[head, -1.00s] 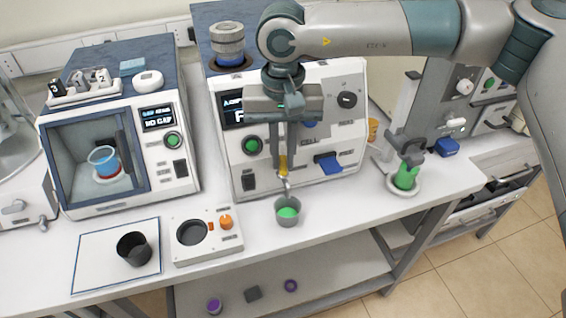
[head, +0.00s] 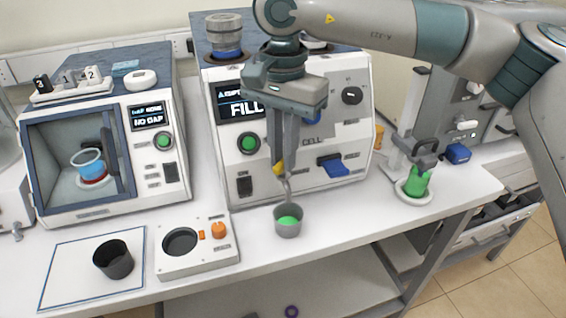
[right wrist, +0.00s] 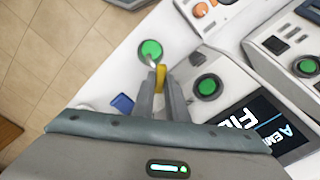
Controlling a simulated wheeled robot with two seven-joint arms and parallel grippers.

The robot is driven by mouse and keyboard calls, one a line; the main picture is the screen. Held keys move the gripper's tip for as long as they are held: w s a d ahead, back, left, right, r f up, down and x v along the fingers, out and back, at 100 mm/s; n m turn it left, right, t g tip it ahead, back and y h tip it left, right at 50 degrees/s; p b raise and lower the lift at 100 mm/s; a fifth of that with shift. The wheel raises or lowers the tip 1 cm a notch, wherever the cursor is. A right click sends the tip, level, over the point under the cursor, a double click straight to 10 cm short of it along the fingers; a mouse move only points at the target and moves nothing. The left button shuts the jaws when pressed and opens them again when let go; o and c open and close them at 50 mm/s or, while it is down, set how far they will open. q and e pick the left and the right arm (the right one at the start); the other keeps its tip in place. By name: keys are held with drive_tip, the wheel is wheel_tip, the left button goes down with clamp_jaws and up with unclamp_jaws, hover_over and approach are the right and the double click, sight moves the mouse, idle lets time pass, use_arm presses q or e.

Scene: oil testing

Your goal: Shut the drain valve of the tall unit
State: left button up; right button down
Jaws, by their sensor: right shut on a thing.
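The tall unit (head: 225,170) stands in the middle of the bench, its screen (head: 243,105) reading FILL. A thin metal spout (head: 288,190) comes from its lower front. The yellow drain valve handle (head: 278,169) sits at the spout, partly hidden by my fingers. My right gripper (head: 284,165) is shut on this handle, reaching down in front of the unit. The yellow handle (right wrist: 160,76) also shows between the fingertips (right wrist: 160,84) in the right wrist view. A grey cup (head: 288,229) with green liquid stands under the spout. My left gripper is out of view.
A blue lever (head: 335,168) juts from the unit's front, right of my fingers. A white block with a round well (head: 205,258) and a dark cup (head: 113,260) on an outlined mat stand left. A green flask (head: 416,182) stands right, near the bench edge.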

drive_tip(key=shift+f+m+b, duration=0.15)
drive_tip(key=shift+m+b, duration=0.5)
drive_tip(key=shift+m, duration=0.15)
drive_tip(key=m+b, duration=0.4)
drive_tip(key=m, duration=0.1)
drive_tip(key=shift+m, duration=0.3)
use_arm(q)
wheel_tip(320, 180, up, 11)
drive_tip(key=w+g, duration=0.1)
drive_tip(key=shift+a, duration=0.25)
use_arm(e)
drive_tip(key=shift+r+m, duration=0.25)
drive_tip(key=shift+m, duration=0.25)
drive_tip(key=c, duration=1.8)
unclamp_jaws()
drive_tip(key=shift+o, duration=0.2)
drive_tip(key=shift+r, duration=0.1)
